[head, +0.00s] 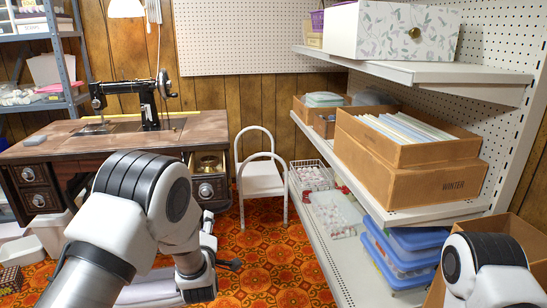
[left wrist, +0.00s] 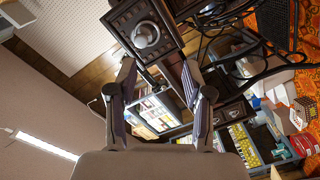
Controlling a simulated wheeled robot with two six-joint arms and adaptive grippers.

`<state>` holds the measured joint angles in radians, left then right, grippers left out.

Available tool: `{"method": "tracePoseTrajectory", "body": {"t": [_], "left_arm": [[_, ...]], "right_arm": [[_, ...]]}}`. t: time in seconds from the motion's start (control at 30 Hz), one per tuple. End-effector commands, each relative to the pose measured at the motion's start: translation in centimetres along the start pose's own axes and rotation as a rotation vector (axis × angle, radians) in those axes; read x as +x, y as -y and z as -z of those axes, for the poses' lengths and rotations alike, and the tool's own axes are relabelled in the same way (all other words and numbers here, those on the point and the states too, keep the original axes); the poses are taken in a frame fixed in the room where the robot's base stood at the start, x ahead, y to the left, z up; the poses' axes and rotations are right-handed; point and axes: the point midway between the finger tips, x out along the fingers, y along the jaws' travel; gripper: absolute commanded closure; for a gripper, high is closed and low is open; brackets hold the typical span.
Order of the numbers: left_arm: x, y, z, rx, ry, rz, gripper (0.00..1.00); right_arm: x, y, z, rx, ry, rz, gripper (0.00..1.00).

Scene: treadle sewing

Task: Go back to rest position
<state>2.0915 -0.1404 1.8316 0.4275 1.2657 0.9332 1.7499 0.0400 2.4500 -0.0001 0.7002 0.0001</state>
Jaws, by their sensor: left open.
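My left arm (head: 150,195) reaches in from the left, bent in front of the sewing table. My left gripper (head: 236,265) shows only in part, dark and small, low over the patterned carpet. In the left wrist view, the two fingers of my left gripper (left wrist: 157,68) stand apart with nothing held between them. A dark wooden drawer front with a round metal knob (left wrist: 147,35) lies beyond the fingertips. Part of my right arm (head: 490,268) shows at the lower right; its gripper is out of view.
A wooden sewing table (head: 55,148) with a black sewing machine (head: 150,105) stands at left. A white step chair (head: 262,178) is at the centre back. Carpet (head: 280,250) is open between.

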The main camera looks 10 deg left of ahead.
Motion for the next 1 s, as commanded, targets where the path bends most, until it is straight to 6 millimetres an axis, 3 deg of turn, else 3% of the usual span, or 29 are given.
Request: {"method": "tracePoseTrajectory", "body": {"t": [0.07, 0.17, 0.3, 0.4, 0.5, 0.6, 0.7, 0.8, 0.83, 0.9, 1.0], "left_arm": [[-1.3, 5.0, -1.2, 0.018, 0.033, 0.086, 0.49], [-5.1, 12.5, -3.3, 0.071, 0.136, 0.233, 0.49], [-13.3, 22.1, -6.1, 0.239, 0.373, 0.458, 0.49], [-20.2, 27.1, -7.3, 0.382, 0.580, 0.589, 0.49], [-26.9, 30.2, -7.8, 0.512, 0.795, 0.675, 0.49], [-32.7, 31.6, -7.8, 0.630, 1.008, 0.715, 0.49], [-38.1, 31.9, -7.4, 0.755, 1.240, 0.701, 0.49], [-42.1, 31.8, -7.1, 0.913, 1.486, 0.604, 0.49], [-42.3, 31.8, -7.1, 0.963, 1.526, 0.564, 0.49], [-42.3, 28.5, -4.9, 0.963, 1.518, 0.563, 0.49], [-42.4, 26.0, -3.2, 0.962, 1.514, 0.564, 0.49]], "right_arm": [[0.0, 0.0, 0.0, 0.000, 0.000, 0.000, 0.60], [0.0, 0.0, 0.0, 0.000, 0.000, 0.000, 0.60], [0.0, 0.0, 0.0, 0.000, 0.000, 0.000, 0.60], [0.0, 0.0, 0.0, 0.000, 0.000, 0.000, 0.60], [0.0, 0.0, 0.0, 0.000, 0.000, 0.000, 0.60], [0.0, 0.0, 0.0, 0.000, 0.000, 0.000, 0.60], [0.0, 0.0, 0.0, 0.000, 0.000, 0.000, 0.60], [0.0, 0.0, 0.0, 0.000, 0.000, 0.000, 0.60], [0.0, 0.0, 0.0, 0.000, 0.000, 0.000, 0.60], [-3.9, 0.0, -0.1, 0.000, 0.002, 0.000, 0.60], [-7.0, 0.1, 0.1, 0.000, -0.001, 0.000, 0.60]]}}
